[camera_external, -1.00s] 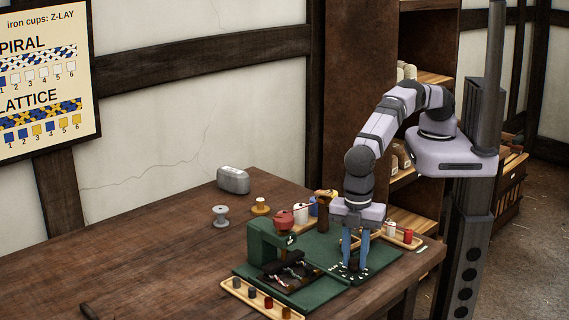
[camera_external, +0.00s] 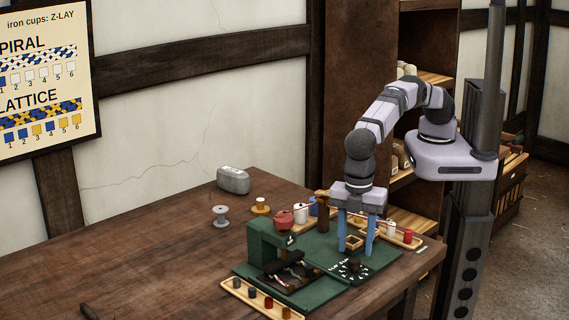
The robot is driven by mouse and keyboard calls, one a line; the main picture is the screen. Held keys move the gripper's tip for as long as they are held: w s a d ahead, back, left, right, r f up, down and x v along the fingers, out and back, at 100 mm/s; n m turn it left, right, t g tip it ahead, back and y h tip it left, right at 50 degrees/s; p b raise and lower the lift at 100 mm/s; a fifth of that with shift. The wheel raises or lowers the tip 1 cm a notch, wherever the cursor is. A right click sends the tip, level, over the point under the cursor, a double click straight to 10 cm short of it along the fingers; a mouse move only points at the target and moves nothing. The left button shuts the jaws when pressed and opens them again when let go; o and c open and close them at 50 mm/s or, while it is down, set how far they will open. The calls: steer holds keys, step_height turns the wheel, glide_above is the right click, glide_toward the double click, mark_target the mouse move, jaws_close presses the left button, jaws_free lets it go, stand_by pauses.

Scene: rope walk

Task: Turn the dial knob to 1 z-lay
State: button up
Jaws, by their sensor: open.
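The dial (camera_external: 350,268) is dark with small white marks and lies on the green base at the front right of the table. Its dark knob (camera_external: 354,264) shows at the middle, but it is too small for me to read which mark it points to. My gripper (camera_external: 355,253) has two blue fingers pointing down, spread apart and empty. It is above and slightly behind the dial, clear of the knob. A small wooden square frame (camera_external: 354,242) shows between the fingers.
A green machine (camera_external: 262,245) with a red pot (camera_external: 284,220) stands left of the dial. A tray of small cups (camera_external: 262,300) lies in front, and another tray (camera_external: 400,236) with white and red spools is at right. The left table is mostly clear.

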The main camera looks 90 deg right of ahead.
mark_target(354, 261)
steer(key=shift+r, duration=1.65)
steer(key=shift+w+d+r, duration=0.15)
steer(key=shift+w+d, duration=0.1)
steer(key=shift+w, duration=0.1)
steer(key=w+d+r+m+t+p, duration=0.1)
steer(key=w+d+m, duration=0.15)
steer(key=d, duration=0.55)
steer(key=w+d+r+m+y+p, duration=0.15)
steer(key=w+d, duration=0.25)
steer(key=d, duration=0.5)
steer(key=w+d+r+m+t+p, duration=0.1)
steer(key=w+d+r, duration=0.15)
steer(key=d, duration=0.55)
steer(key=s+d+f+m+g+h+b, duration=0.1)
steer(key=s+d+f+m+b, duration=0.2)
steer(key=s+d, duration=0.75)
steer(key=s+d+f+m+g+h+b, duration=0.1)
steer(key=s+d+f+m, duration=0.1)
steer(key=s+d+m, duration=0.65)
steer(key=d+r+n+p, duration=0.1)
steer(key=d+r+p, duration=0.1)
steer(key=r+p, duration=0.6)
steer(key=d+r+n+p, duration=0.1)
steer(key=r+n+p, duration=0.1)
steer(key=r+p, duration=0.6)
steer(key=shift+s+d+r+p, duration=0.15)
steer(key=shift+d+r+p, duration=0.15)
steer(key=shift+d+r, duration=0.1)
